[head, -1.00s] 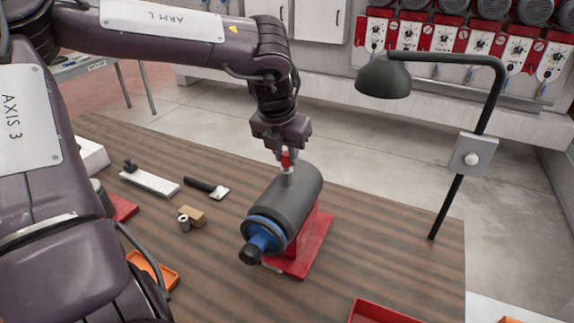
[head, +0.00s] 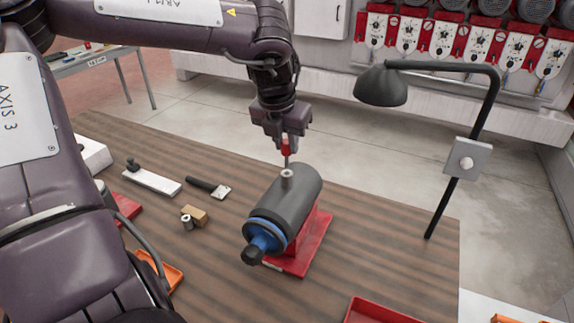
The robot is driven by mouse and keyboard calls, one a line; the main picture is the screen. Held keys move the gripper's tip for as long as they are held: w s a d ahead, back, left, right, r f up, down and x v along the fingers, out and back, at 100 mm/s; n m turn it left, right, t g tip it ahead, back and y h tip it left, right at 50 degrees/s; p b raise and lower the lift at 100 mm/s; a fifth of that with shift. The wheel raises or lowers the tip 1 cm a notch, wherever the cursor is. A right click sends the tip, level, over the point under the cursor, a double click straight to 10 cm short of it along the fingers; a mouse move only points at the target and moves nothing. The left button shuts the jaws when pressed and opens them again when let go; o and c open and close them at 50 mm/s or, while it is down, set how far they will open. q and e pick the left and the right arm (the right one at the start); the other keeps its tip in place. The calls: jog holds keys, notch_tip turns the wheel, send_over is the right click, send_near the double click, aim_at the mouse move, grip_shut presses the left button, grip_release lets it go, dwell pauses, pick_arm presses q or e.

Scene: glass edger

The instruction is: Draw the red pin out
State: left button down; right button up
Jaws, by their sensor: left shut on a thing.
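My left gripper (head: 287,140) points down above the grey cylinder and is shut on the red pin (head: 286,147). The pin's red head is between the fingers, and its thin metal shank hangs below. The shank's lower end is at or just behind the small metal collar (head: 287,176) on top of the cylinder; I cannot tell whether its tip is fully clear. The grey cylinder (head: 286,204) has a blue ring and a dark knob at its front end and lies on a red stand (head: 313,243). My right gripper is not in view.
A black desk lamp (head: 382,86) stands at the right of the wooden table (head: 390,220). A red tray (head: 375,312) is at the front edge. A small cardboard block (head: 195,215), a dark-handled tool (head: 208,188) and a white bar (head: 153,181) lie to the left.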

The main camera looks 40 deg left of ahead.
pick_arm(q)
jog(key=shift+r, duration=0.55)
jog(key=shift+r+p, duration=1.9)
jog(key=shift+r, duration=0.15)
jog(key=shift+f, duration=0.1)
